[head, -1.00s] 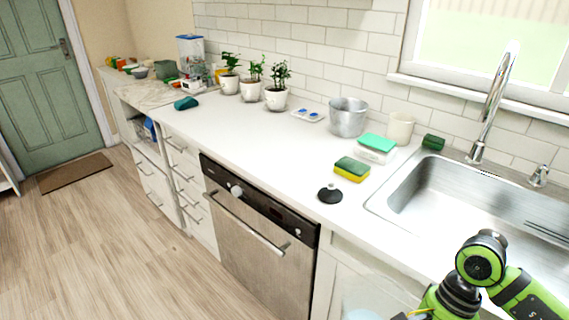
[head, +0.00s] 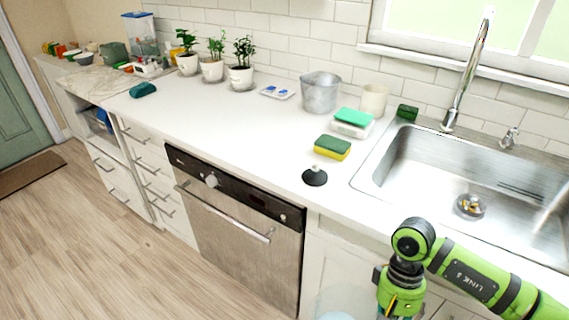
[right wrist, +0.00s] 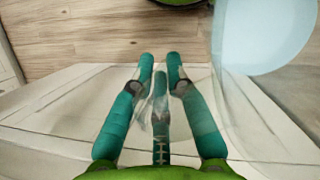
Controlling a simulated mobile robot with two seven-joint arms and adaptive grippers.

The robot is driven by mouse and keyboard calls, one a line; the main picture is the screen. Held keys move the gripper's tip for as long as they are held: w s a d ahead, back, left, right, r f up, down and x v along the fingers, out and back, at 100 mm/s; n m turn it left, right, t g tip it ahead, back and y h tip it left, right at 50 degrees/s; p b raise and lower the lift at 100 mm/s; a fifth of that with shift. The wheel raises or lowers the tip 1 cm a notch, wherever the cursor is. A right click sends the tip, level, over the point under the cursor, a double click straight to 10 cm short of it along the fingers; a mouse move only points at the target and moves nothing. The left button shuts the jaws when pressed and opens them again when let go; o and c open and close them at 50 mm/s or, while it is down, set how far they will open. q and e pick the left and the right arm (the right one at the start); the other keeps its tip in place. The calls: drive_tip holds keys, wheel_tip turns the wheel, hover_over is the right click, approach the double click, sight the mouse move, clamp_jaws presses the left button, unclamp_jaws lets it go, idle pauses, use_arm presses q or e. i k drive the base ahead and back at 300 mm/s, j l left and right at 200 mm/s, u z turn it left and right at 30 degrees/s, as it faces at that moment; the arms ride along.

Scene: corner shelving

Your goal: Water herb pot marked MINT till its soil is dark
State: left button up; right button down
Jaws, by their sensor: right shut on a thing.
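Three white herb pots with green plants stand in a row at the back of the counter in the head view: left pot (head: 188,65), middle pot (head: 212,71), right pot (head: 241,78). Any names on them are too small to read, and I cannot judge their soil. My right gripper (right wrist: 160,68), with teal fingers, is shut on the handle of a see-through, pale blue vessel (right wrist: 262,38). The vessel also shows faintly at the bottom edge of the head view (head: 343,302), in front of the cabinets. Its full shape and contents are unclear. My left gripper is out of view.
The sink (head: 400,160) with its tall tap (head: 465,75) is at right. A black plunger-like thing (head: 315,177), yellow-green sponge (head: 332,147), green-lidded box (head: 353,123), metal bucket (head: 320,93) and cream cup (head: 374,100) stand left of it. The counter before the pots is clear.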

sight(212, 66)
drive_tip(key=i+j+u, duration=0.2)
drive_tip(key=i+j, duration=0.2)
drive_tip(key=j, duration=0.3)
drive_tip(key=i+j+u, duration=0.2)
drive_tip(key=i+j, duration=0.2)
drive_tip(key=j, duration=0.25)
drive_tip(key=i+j+u, duration=0.15)
drive_tip(key=i+j, duration=0.3)
drive_tip(key=j, duration=0.15)
